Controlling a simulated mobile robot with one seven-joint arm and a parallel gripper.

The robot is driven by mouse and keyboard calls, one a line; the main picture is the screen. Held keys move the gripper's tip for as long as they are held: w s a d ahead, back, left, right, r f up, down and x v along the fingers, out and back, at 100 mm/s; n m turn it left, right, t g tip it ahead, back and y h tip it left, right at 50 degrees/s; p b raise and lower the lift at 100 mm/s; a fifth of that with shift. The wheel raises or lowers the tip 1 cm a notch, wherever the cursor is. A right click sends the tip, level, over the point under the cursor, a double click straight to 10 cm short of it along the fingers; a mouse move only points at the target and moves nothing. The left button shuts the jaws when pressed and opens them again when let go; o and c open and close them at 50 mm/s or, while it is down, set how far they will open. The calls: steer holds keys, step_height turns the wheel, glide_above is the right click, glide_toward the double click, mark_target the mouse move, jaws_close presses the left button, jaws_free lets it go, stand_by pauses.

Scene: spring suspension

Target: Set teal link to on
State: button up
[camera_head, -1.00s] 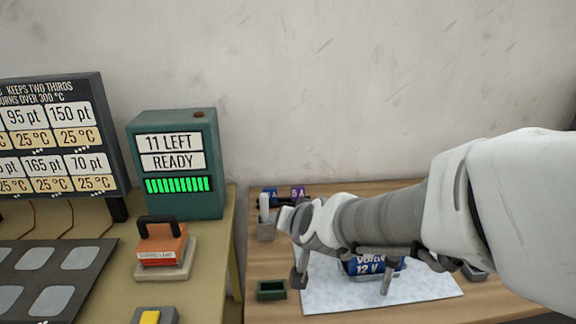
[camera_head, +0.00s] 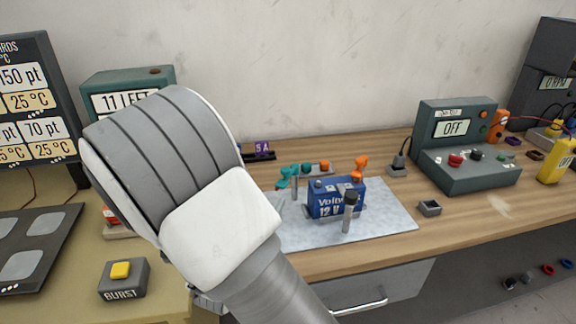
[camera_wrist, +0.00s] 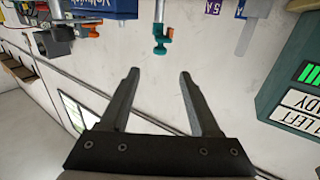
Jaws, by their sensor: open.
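A teal clamp-like piece (camera_head: 284,178) stands left of the blue 12 V battery (camera_head: 335,198), with more teal parts just behind it. I cannot tell which part is the link or whether it is on. In the wrist view, which is upside down, a teal clamp (camera_wrist: 161,36) on a grey post shows beyond my fingertips, and the battery (camera_wrist: 95,8) is at the top left. My gripper (camera_wrist: 158,74) is open with nothing between its fingers and is apart from the teal clamp. In the head view my arm hides it.
An orange clamp (camera_head: 359,168) stands at the battery's right. A grey post (camera_head: 349,210) stands in front of it on the pale mat (camera_head: 395,225). A purple 5 A block (camera_head: 263,149) is behind. A control box reading OFF (camera_head: 470,150) is right; a BURST button box (camera_head: 123,279) is left.

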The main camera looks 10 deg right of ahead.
mark_target(287, 168)
steer(key=x, duration=1.7)
jaws_close()
stand_by(0.8)
